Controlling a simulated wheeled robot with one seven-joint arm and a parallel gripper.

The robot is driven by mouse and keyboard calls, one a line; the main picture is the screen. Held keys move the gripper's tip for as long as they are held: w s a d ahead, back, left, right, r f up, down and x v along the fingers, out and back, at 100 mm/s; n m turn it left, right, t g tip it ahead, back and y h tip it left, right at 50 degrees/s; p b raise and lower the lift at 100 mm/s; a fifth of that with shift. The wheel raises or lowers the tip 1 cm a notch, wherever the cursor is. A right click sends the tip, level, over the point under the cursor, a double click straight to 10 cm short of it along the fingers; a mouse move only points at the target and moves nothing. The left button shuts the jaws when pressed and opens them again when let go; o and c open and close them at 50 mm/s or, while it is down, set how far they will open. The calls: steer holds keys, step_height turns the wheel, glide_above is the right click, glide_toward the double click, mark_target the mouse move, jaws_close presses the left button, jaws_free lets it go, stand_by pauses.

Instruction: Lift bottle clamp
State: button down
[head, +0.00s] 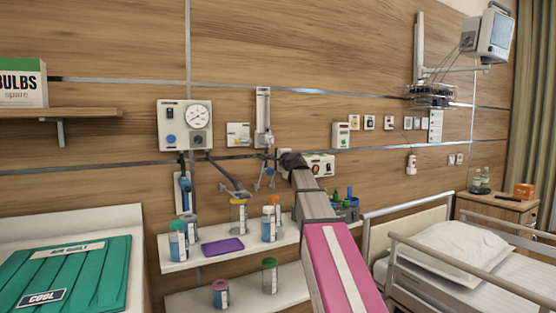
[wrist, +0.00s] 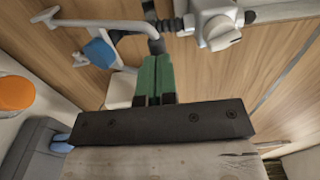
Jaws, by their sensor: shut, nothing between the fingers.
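My gripper (wrist: 155,62) shows in the wrist view with its two green fingers pressed together and nothing between them. In the head view the dark end of my arm (head: 292,160) is at the wall, and it hides the fingers. What looks like a clamp with a blue knob (wrist: 100,53) and a pale curved bar is left of the fingertips in the wrist view, apart from them. In the head view a similar blue-knobbed fitting (head: 264,178) hangs on the wall left of my arm's end. I cannot tell for sure which fitting is the bottle clamp.
A white wall fitting (wrist: 215,22) is close beyond the fingertips. The upper shelf (head: 200,258) holds several bottles and a purple tray (head: 223,246). A gauge panel (head: 185,125) is on the wall to the left. A bed (head: 455,250) stands at the right.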

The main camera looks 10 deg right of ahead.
mark_target(271, 169)
steer(key=w, duration=0.1)
steer(key=w+a+r, duration=0.1)
steer(key=w+r, duration=0.1)
steer(key=w, duration=0.1)
steer(key=shift+a+r, duration=0.2)
steer(key=shift+r, duration=0.05)
steer(key=shift+s, duration=0.1)
